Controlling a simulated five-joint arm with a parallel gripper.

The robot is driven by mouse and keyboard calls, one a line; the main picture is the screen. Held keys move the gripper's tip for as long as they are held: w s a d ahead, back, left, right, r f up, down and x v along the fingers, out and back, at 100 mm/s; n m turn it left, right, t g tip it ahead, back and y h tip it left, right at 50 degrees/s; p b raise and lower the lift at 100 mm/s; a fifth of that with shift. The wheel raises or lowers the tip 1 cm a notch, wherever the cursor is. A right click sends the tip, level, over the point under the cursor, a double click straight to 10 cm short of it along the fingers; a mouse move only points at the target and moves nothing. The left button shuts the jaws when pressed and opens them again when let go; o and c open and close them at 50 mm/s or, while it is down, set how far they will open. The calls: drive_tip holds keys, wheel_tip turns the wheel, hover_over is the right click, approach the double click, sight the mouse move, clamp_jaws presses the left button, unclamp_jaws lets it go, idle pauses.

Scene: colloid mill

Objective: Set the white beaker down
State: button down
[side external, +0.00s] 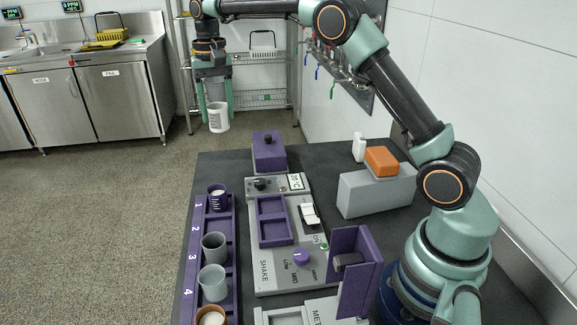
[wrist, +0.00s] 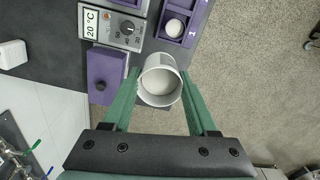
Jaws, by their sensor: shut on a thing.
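The white beaker (side external: 218,117) is held upright by my gripper (side external: 216,98) in the side view, high up and past the far left edge of the dark table. In the wrist view the white beaker (wrist: 160,82) sits between the two green fingers of my gripper (wrist: 160,92), with pale contents inside. My gripper is shut on it. Below it in the wrist view are the table's edge and the speckled floor.
A purple rack (side external: 234,237) with numbered slots runs along the table's left edge and holds several cups. Bare table lies between box and grey block.

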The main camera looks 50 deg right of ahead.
sight(212, 108)
drive_tip(key=w, duration=0.1)
drive_tip(key=m, duration=0.1)
drive_tip(key=w, duration=0.1)
drive_tip(key=shift+w+d+f, duration=0.25)
drive_tip(key=shift+w+d, duration=0.05)
drive_tip(key=shift+w+d+f+m, duration=0.1)
drive_tip(key=shift+w+m, duration=0.15)
drive_tip(key=shift+m, duration=0.25)
wheel_tip(212, 108, down, 20)
drive_tip(key=shift+f, duration=0.1)
drive_tip(key=shift+c, duration=0.9)
unclamp_jaws()
